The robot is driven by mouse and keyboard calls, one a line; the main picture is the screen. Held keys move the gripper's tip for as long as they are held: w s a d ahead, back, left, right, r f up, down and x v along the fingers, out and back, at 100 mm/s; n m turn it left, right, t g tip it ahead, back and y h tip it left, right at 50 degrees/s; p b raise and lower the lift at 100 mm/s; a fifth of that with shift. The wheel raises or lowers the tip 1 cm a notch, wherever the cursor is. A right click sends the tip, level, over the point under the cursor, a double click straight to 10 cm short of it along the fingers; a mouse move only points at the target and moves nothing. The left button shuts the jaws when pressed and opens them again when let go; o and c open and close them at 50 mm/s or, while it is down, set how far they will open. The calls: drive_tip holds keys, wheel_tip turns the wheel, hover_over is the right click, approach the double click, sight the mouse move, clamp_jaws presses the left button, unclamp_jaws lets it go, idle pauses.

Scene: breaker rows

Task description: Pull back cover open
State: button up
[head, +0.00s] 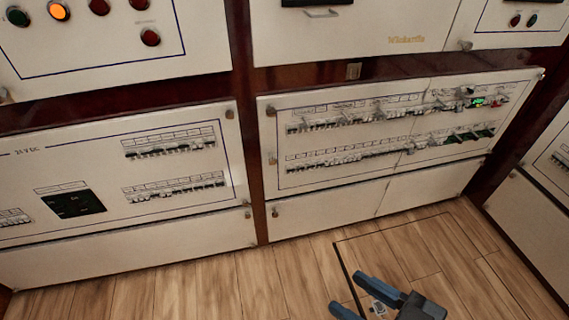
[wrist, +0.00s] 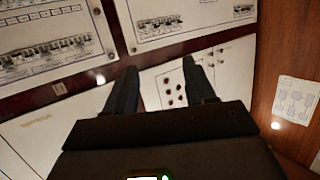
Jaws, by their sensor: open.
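The task's cover cannot be told for certain; the likeliest is the white breaker panel (head: 330,160) in the middle of the head view. It carries two rows of small switches, has knobs at its corners, and sits flush in the dark red frame. My gripper (head: 346,293) is at the bottom of the head view, in front of and below this panel and apart from it. Its two blue-grey fingers are spread with nothing between them. In the wrist view the fingers of my gripper (wrist: 159,64) point toward white panels and touch nothing visible.
A second breaker panel (head: 110,180) is at the left. White lower panels (head: 330,208) run beneath, and upper panels with lamps and buttons are above. The wooden floor (head: 215,290) looks clear; thin dark lines cross it at the right. The wrist view shows a brown side wall (wrist: 290,60).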

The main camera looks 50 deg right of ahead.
drive_tip(key=w+d+f+m+h+b, duration=0.25)
drive_tip(key=w+f+b, duration=0.25)
drive_tip(key=w+f, duration=0.55)
drive_tip(key=m+h+b, duration=0.6)
drive_tip(key=h+b, duration=0.1)
drive_tip(key=b, duration=0.5)
approach(273, 163)
drive_tip(key=x, duration=0.3)
drive_tip(key=p+x, duration=0.1)
drive_tip(key=x, duration=0.6)
drive_tip(key=shift+w+d, duration=0.2)
drive_tip(key=shift+w, duration=0.05)
clamp_jaws()
